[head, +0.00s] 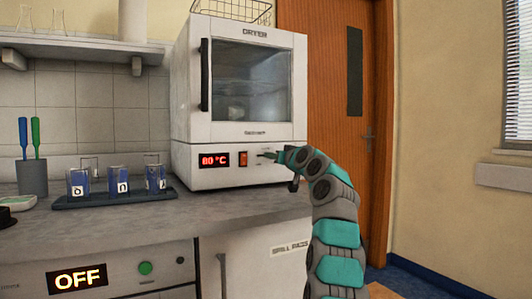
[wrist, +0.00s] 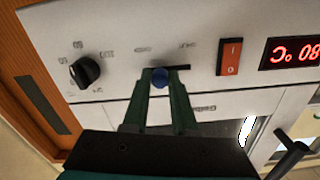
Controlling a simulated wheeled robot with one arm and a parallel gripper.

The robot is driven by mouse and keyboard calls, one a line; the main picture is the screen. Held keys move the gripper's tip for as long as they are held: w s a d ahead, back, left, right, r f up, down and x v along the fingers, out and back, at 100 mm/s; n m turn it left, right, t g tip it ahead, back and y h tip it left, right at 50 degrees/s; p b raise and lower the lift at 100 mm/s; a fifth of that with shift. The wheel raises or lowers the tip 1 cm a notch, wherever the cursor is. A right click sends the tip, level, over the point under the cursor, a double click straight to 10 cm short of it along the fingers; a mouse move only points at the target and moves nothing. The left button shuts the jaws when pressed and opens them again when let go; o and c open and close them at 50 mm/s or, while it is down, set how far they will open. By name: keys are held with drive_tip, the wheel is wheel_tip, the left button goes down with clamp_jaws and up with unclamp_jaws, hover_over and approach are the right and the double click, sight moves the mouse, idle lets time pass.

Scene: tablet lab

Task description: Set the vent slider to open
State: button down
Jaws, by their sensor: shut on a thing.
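The white dryer (head: 185,100) stands on the grey counter, showing a red 80 °C display (head: 213,160). In the wrist view, which is turned upside down, the vent slider's blue knob (wrist: 160,79) sits between the green fingertips of my gripper (wrist: 161,73). The jaws are shut on the knob. The dark slot (wrist: 183,67) shows to the right of the knob; its left part is hidden by a finger. Small labels above the slot are too blurred to read. In the head view my gripper (head: 270,155) is at the dryer's front panel and the knob is hidden.
A red rocker switch (wrist: 229,57) is right of the slot in the wrist view, and a black dial (wrist: 85,71) is left of it. A dark handle (wrist: 288,158) juts out nearby.

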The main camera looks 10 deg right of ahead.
drive_tip(key=shift+w+d+r+p, duration=0.1)
drive_tip(key=shift+d+p, duration=0.05)
drive_tip(key=shift+d, duration=0.3)
drive_tip(key=shift+w+d+r+p, duration=0.1)
drive_tip(key=shift+d+p, duration=0.05)
drive_tip(key=shift+d, duration=0.25)
drive_tip(key=c, duration=0.7)
unclamp_jaws()
drive_tip(key=shift+d+f, duration=0.1)
drive_tip(key=shift+f, duration=0.05)
drive_tip(key=shift+w, duration=0.1)
drive_tip(key=b+v, duration=0.3)
drive_tip(key=v, duration=0.5)
drive_tip(key=shift+b, duration=0.35)
